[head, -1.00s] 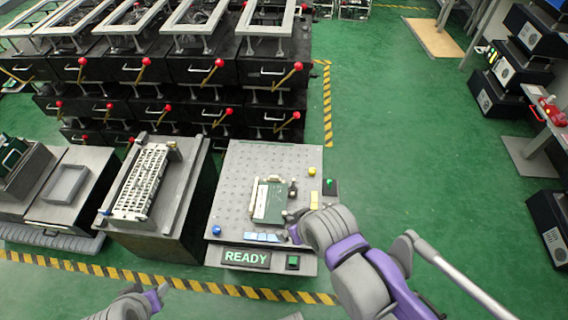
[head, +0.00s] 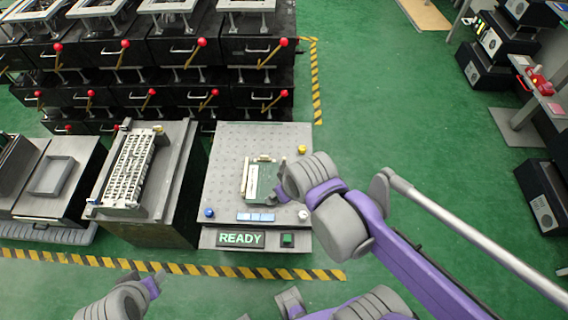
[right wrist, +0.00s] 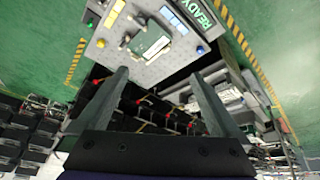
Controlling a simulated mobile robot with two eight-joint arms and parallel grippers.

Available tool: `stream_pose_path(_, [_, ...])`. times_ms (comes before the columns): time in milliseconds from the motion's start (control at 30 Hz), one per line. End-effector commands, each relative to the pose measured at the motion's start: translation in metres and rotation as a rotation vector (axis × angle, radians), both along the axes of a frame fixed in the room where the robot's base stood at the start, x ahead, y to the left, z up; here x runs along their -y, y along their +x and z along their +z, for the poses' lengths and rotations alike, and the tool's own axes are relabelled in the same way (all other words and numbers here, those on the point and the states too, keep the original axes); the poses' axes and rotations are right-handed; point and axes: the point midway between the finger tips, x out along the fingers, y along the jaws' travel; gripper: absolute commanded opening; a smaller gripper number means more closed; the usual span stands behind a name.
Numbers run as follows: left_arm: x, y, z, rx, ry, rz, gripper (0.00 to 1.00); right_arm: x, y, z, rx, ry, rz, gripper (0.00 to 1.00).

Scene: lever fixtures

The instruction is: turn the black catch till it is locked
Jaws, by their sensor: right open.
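The grey fixture plate (head: 228,150) carries a green board (head: 252,180); both also show at the top of the right wrist view, the board (right wrist: 156,47) upside down. A small dark part, apparently the black catch (right wrist: 125,41), stands beside the board in the right wrist view. Its exact angle is too small to tell, and my right arm covers that area in the head view. My right gripper (right wrist: 158,82) is open and empty, with its fingers apart and pointing toward the plate. My left gripper (head: 158,277) is low at the left, away from the fixture; its fingers are unclear.
A READY sign (head: 240,239) and a green button (head: 287,240) sit at the plate's front. Blue (head: 209,212), yellow (head: 302,149) and white (head: 303,215) knobs stand near its corners. A grey bench with a white rack (head: 132,165) is left.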

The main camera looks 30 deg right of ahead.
Motion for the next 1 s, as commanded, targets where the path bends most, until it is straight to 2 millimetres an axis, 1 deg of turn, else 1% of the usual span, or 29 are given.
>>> stream_pose_path(33, [0.0, -0.004, -0.014, -0.007, 0.0, 0.0, 0.5, 0.005, 0.017, -0.006, -0.023, -0.019, 0.032, 1.0])
stream_pose_path(167, [0.0, -0.008, -0.033, -0.014, 0.0, 0.0, 0.5, 0.019, 0.063, -0.016, -0.085, -0.071, 0.146, 1.0])
stream_pose_path(200, [0.0, -0.009, -0.038, -0.016, 0.0, 0.0, 0.5, 0.024, 0.077, -0.021, -0.104, -0.086, 0.181, 1.0])
stream_pose_path(267, [0.0, -0.01, -0.046, -0.019, 0.0, 0.0, 0.5, 0.032, 0.099, -0.029, -0.131, -0.105, 0.235, 1.0])
stream_pose_path(300, [0.0, -0.011, -0.052, -0.021, 0.0, 0.0, 0.5, 0.038, 0.114, -0.037, -0.15, -0.117, 0.271, 1.0])
stream_pose_path(367, [0.0, -0.012, -0.059, -0.023, 0.0, 0.0, 0.5, 0.047, 0.135, -0.049, -0.177, -0.133, 0.327, 1.0])
stream_pose_path(400, [0.0, -0.012, -0.065, -0.025, 0.0, 0.0, 0.5, 0.054, 0.149, -0.059, -0.194, -0.142, 0.364, 1.0])
stream_pose_path(467, [0.0, -0.013, -0.072, -0.028, 0.0, 0.0, 0.5, 0.064, 0.17, -0.075, -0.22, -0.154, 0.419, 1.0])
stream_pose_path(500, [0.0, -0.013, -0.077, -0.029, 0.0, 0.0, 0.5, 0.072, 0.184, -0.087, -0.236, -0.162, 0.457, 1.0])
stream_pose_path(567, [0.0, -0.014, -0.085, -0.032, 0.0, 0.0, 0.5, 0.083, 0.203, -0.107, -0.261, -0.17, 0.514, 1.0])
stream_pose_path(600, [0.0, -0.014, -0.09, -0.033, 0.0, 0.0, 0.5, 0.091, 0.215, -0.122, -0.277, -0.175, 0.553, 1.0])
stream_pose_path(667, [0.0, -0.015, -0.098, -0.036, 0.0, 0.0, 0.5, 0.103, 0.232, -0.145, -0.3, -0.18, 0.61, 1.0])
stream_pose_path(700, [0.0, -0.015, -0.103, -0.037, 0.0, 0.0, 0.5, 0.111, 0.242, -0.162, -0.315, -0.182, 0.649, 1.0])
stream_pose_path(733, [0.0, -0.015, -0.107, -0.039, 0.0, 0.0, 0.5, 0.117, 0.249, -0.174, -0.324, -0.184, 0.677, 1.0])
stream_pose_path(800, [0.0, -0.015, -0.115, -0.041, 0.0, 0.0, 0.5, 0.131, 0.263, -0.202, -0.346, -0.185, 0.739, 1.0])
stream_pose_path(900, [0.0, -0.015, -0.124, -0.044, 0.0, 0.0, 0.5, 0.146, 0.277, -0.237, -0.37, -0.184, 0.814, 1.0])
stream_pose_path(1000, [0.0, -0.015, -0.129, -0.046, 0.0, 0.0, 0.5, 0.157, 0.284, -0.26, -0.385, -0.182, 0.865, 1.0])
